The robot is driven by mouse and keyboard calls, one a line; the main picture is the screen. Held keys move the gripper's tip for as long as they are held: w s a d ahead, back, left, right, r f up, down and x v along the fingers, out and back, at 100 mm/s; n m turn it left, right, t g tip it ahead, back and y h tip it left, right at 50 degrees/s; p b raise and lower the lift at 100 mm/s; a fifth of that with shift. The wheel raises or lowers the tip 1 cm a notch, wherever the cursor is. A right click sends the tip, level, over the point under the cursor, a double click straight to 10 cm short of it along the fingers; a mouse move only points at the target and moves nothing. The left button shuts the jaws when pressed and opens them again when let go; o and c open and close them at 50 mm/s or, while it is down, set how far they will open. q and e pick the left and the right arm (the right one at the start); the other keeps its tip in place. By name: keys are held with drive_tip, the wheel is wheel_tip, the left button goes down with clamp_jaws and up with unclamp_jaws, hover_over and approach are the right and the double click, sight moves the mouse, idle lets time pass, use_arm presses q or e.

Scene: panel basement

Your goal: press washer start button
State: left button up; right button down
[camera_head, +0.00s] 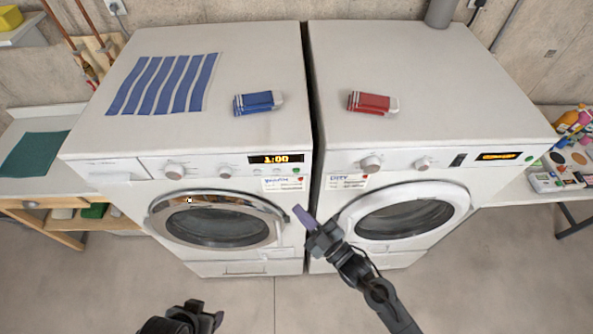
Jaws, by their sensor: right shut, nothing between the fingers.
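The left machine has a drawer panel at its left and looks like the washer (110,166). Its lit display (275,159) reads 1:00, with small buttons (297,170) below it near the panel's right end, including a red and a green one. I cannot tell which is start. My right gripper (305,217) is shut and empty, with purplish fingertips. In the picture it lies below those buttons, near the gap between the machines, apparently not touching the panel. My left gripper (205,312) is low at the bottom edge, far from the panel, and its jaws are unclear.
A second white machine (435,106) with its own lit display stands close on the right. A striped cloth (165,84), a blue box (257,102) and a red box (372,102) lie on top. Side tables flank both machines. The floor in front is clear.

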sight(296, 170)
idle(0.3)
drive_tip(key=w+b, duration=0.5)
drive_tip(key=w, duration=0.3)
drive_tip(key=shift+w+a, duration=0.25)
drive_tip(key=shift+w, duration=0.15)
